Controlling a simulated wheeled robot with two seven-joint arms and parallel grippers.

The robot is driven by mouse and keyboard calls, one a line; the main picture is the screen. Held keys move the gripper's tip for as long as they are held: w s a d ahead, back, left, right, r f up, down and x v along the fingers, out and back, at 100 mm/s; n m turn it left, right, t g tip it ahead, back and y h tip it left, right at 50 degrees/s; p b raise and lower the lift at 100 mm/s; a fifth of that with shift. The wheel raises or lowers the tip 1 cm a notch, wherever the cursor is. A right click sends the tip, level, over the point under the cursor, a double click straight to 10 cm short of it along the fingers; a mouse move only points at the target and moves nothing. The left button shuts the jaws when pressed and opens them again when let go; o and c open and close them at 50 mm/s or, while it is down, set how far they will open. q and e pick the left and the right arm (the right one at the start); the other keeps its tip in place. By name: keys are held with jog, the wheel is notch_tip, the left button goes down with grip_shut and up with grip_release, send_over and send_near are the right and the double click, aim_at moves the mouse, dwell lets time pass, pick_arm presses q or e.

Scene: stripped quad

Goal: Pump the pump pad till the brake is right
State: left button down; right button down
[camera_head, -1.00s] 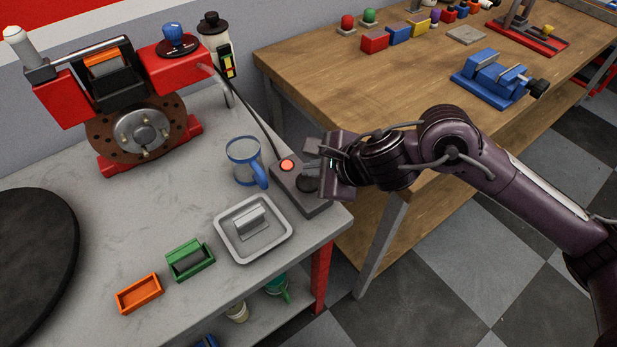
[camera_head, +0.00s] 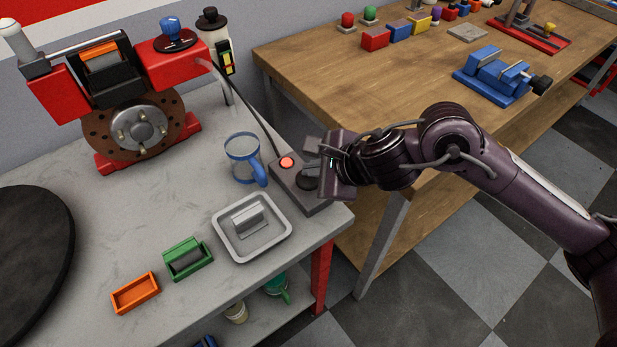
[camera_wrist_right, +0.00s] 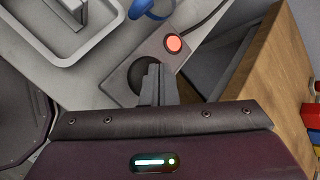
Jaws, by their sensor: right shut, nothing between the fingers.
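The brake (camera_head: 138,128) is a rusty brown disc with a grey hub, below red and black housings at the back left of the grey bench. A dark grey pedal box (camera_head: 318,204) sits at the bench's right corner, with a lit red lamp (camera_head: 287,162) and a round black pump pad (camera_head: 307,178). My right gripper (camera_head: 313,146) is shut and empty above the box. In the right wrist view its fingers (camera_wrist_right: 155,84) partly cover the pad (camera_wrist_right: 141,76); I cannot tell whether they touch it. My left gripper is out of view.
A blue-handled glass mug (camera_head: 242,158) and a grey tray (camera_head: 253,249) stand left of the box. Green (camera_head: 187,259) and orange (camera_head: 135,293) bins lie nearer the front. A wooden bench (camera_head: 330,70) with a blue vise (camera_head: 497,75) stands to the right.

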dwell(0.4)
jog(key=shift+f, duration=0.25)
jog(key=shift+f+b, duration=0.75)
jog(key=shift+b, duration=0.35)
dwell(0.5)
jog(key=shift+r, duration=0.1)
jog(key=shift+r+p, duration=0.95)
jog(key=shift+r, duration=0.4)
